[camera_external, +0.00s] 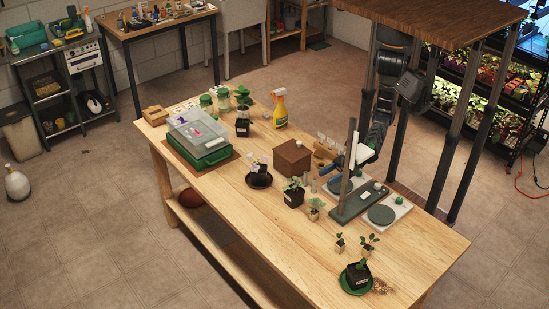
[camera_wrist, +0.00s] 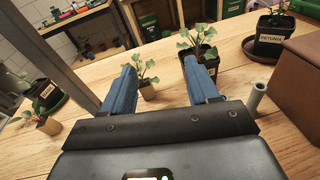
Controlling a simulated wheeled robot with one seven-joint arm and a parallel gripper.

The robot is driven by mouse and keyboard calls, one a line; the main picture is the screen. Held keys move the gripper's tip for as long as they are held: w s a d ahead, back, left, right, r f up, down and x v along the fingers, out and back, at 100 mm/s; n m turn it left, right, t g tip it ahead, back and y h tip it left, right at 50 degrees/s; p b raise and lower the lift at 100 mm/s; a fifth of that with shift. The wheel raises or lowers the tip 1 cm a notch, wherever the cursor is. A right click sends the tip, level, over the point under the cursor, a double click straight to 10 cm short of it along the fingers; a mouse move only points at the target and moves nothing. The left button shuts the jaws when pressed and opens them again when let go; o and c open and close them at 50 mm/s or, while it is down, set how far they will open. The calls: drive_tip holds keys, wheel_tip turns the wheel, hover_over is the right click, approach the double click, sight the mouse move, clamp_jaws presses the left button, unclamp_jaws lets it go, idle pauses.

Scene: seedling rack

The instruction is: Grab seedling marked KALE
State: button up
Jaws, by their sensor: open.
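No label reading KALE is legible in either view. My gripper (camera_wrist: 161,73) is open and empty, with its two blue fingers apart; it also shows above the table in the external view (camera_external: 328,168). A small seedling in a tan pot (camera_wrist: 148,92) appears between the fingers, beyond them. A black pot with a leafy seedling (camera_wrist: 212,66) stands behind the right finger, its label partly hidden; it seems to be the black pot (camera_external: 293,198) in the external view. A pot labelled PETUNIA (camera_wrist: 272,35) is at upper right. A labelled black pot (camera_wrist: 42,93) is at left.
A small tan pot (camera_wrist: 48,125) stands at the left. A brown box (camera_wrist: 298,80) is close on the right, near a grey cylinder (camera_wrist: 257,94). A dark post (camera_external: 347,165) rises beside my gripper. The table's front right (camera_external: 405,255) is largely clear.

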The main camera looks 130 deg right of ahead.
sight(317, 211)
drive_tip(key=a+f+g, duration=0.1)
drive_tip(key=f, duration=0.1)
drive_tip(key=w+a+f+n+y, duration=0.1)
drive_tip(key=f, duration=0.1)
drive_tip(key=w+a+f+n+g+p, duration=0.1)
drive_tip(key=a+f, duration=0.1)
drive_tip(key=shift+a+f+g+y, duration=0.1)
drive_tip(key=shift+f+g+y, duration=0.2)
drive_tip(key=shift+f+y, duration=0.1)
drive_tip(key=shift+w+a+f, duration=0.1)
drive_tip(key=shift+w+f, duration=0.1)
drive_tip(key=shift+f, duration=0.05)
drive_tip(key=x, duration=0.7)
drive_tip(key=shift+w+f+p, duration=0.15)
drive_tip(key=shift+p, duration=0.15)
clamp_jaws()
